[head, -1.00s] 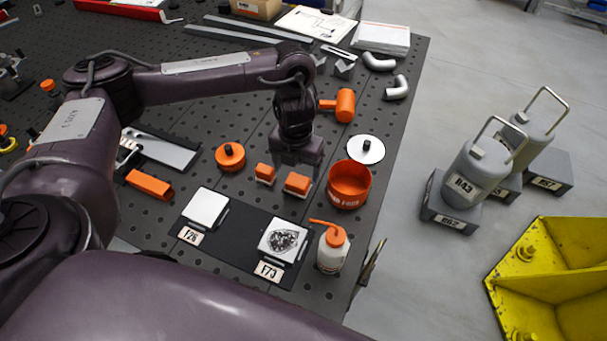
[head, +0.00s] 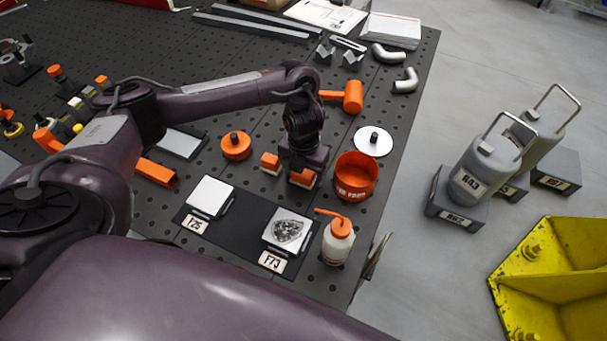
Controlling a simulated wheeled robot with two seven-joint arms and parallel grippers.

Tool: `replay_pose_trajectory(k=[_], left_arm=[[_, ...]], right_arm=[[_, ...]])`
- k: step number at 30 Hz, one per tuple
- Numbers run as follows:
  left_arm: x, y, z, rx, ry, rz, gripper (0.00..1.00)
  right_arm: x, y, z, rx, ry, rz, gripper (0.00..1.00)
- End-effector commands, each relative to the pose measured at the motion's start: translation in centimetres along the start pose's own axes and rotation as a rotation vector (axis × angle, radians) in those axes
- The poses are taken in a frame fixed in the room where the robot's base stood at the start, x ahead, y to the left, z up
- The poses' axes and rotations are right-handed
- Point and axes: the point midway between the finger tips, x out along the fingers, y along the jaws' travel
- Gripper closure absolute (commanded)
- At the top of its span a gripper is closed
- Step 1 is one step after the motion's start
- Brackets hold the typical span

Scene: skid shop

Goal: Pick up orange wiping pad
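Two small orange pads with pale undersides lie side by side on the dark perforated table. The left orange pad (head: 270,164) shows mostly clear of my arm. The right orange pad (head: 303,180) is partly hidden behind my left gripper (head: 303,171). My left gripper points down, low over the right pad, beside the left one. Its fingertips are hidden by its own body, so I cannot tell whether it is open or touches the pad. My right gripper is not in view.
An orange cup (head: 355,178) stands close right of the gripper. An orange round knob (head: 236,145), a mallet (head: 345,96) and a white disc (head: 373,142) lie around. In front are a white plate (head: 211,195), a patterned plate (head: 287,231) and a bottle (head: 338,243).

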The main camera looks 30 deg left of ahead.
Motion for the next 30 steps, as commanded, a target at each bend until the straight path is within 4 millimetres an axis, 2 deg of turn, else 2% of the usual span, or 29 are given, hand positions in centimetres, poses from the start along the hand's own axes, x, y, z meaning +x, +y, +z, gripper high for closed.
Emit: replay_pose_trajectory(k=[1, 8, 9, 20, 26, 30], left_arm=[[0.0, 0.0, 0.0, 0.000, 0.000, 0.000, 0.37], [0.0, 0.0, 0.0, 0.000, 0.000, 0.000, 0.67], [0.0, 0.0, 0.0, 0.000, 0.000, 0.000, 0.68], [-0.8, 0.0, 0.1, 0.002, -0.001, 0.000, 0.69], [-3.6, 0.1, 0.2, 0.001, -0.005, 0.002, 0.69], [-6.6, 0.1, 0.2, 0.003, -0.006, 0.002, 0.69]], right_arm=[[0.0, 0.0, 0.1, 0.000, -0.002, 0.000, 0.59], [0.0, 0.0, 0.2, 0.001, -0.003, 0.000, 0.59], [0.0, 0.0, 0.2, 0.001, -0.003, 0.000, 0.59], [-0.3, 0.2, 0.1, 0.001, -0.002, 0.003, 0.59], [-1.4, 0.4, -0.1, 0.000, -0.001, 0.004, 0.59], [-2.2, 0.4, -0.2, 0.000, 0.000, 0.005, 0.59]])
